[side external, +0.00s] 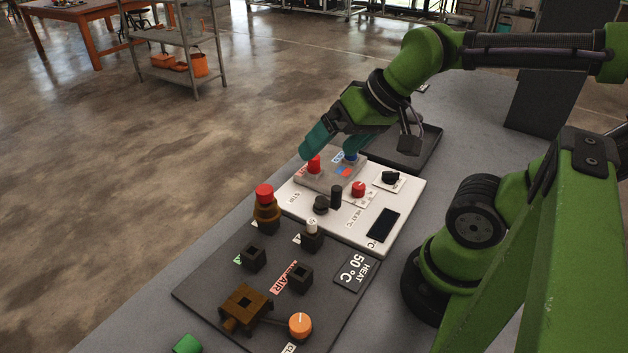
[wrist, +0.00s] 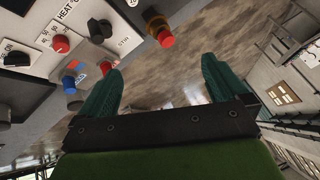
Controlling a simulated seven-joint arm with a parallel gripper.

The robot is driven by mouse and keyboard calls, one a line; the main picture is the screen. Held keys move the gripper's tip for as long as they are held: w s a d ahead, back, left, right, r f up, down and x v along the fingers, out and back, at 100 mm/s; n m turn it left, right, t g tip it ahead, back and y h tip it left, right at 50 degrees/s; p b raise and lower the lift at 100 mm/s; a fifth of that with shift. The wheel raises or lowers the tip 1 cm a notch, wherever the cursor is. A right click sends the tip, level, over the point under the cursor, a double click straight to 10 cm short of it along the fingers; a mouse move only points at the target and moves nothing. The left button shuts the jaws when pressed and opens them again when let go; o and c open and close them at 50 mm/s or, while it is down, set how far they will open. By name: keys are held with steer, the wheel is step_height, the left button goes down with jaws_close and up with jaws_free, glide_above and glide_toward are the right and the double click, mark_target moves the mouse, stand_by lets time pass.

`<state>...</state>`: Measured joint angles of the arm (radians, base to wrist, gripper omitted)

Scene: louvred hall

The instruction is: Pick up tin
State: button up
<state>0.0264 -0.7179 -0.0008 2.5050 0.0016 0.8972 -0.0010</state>
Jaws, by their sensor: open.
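I cannot make out a clear tin in either view.
A dark panel (side external: 345,305) with black sockets, a brown block (side external: 244,307) and an orange knob (side external: 300,325) lies nearer the camera. A dark tray (side external: 428,145) lies beyond the white panel. A green piece (side external: 187,345) is at the bottom edge. Grey tabletop is bare along the left.

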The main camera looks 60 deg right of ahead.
steer(key=shift+s+a+r, duration=0.15)
steer(key=shift+a+r, duration=0.2)
steer(key=shift+r, duration=0.15)
steer(key=c, duration=0.4)
steer(key=n+g+h, duration=0.2)
steer(key=n+g, duration=0.1)
steer(key=g, duration=0.3)
glide_above(340, 137)
step_height(340, 137, down, 8)
steer(key=w+d+n, duration=0.1)
steer(key=d+n, duration=0.2)
steer(key=n, duration=0.1)
steer(key=shift+g, duration=0.4)
steer(key=f, duration=1.5)
steer(key=shift+w+a, duration=0.25)
steer(key=shift+w, duration=0.05)
